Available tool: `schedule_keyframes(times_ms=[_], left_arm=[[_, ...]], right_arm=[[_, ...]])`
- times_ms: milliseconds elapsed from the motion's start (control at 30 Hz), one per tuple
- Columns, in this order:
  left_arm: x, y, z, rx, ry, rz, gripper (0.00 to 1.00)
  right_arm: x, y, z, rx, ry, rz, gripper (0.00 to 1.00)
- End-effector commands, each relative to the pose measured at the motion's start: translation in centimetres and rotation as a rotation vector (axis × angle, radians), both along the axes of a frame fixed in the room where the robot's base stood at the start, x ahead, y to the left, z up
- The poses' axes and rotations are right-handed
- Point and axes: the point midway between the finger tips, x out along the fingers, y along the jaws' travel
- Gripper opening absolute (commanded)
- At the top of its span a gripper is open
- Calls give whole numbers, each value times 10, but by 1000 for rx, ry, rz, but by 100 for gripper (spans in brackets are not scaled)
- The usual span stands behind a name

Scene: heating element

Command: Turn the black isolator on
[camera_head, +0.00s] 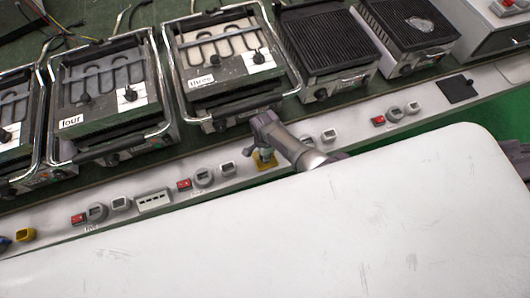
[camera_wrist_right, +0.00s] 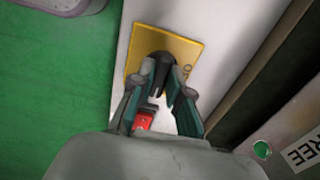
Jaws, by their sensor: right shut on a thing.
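The black isolator (camera_wrist_right: 160,66) is a dark knob on a yellow plate (camera_wrist_right: 187,50) in the right wrist view. The yellow plate also shows in the head view (camera_head: 265,162), on the pale panel strip, partly covered by my right gripper (camera_head: 264,152). In the right wrist view my right gripper (camera_wrist_right: 160,86) has its two fingers on either side of the knob, shut on it. The fingers hide part of the knob. My left gripper is not in view.
A red switch (camera_wrist_right: 144,119) sits by the fingers. The strip carries other red switches (camera_head: 184,184) and round sockets (camera_head: 203,177). Heating units, one labelled three (camera_head: 201,81) and one labelled four (camera_head: 71,122), stand behind. A white tabletop (camera_head: 330,230) fills the front.

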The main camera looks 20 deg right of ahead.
Motion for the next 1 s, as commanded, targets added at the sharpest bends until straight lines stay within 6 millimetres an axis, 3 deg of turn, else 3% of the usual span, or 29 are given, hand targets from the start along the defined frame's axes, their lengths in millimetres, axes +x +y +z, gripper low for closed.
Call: schedule_keyframes(times_ms=[567,600,700,1000], left_arm=[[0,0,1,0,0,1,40],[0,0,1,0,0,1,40],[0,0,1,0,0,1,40],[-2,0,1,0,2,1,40]], right_arm=[[-1,-1,0,-2,2,-30,0],[-1,-1,0,-2,2,-30,23],[0,-1,0,-2,2,-30,40],[0,0,0,-1,0,-28,42]])
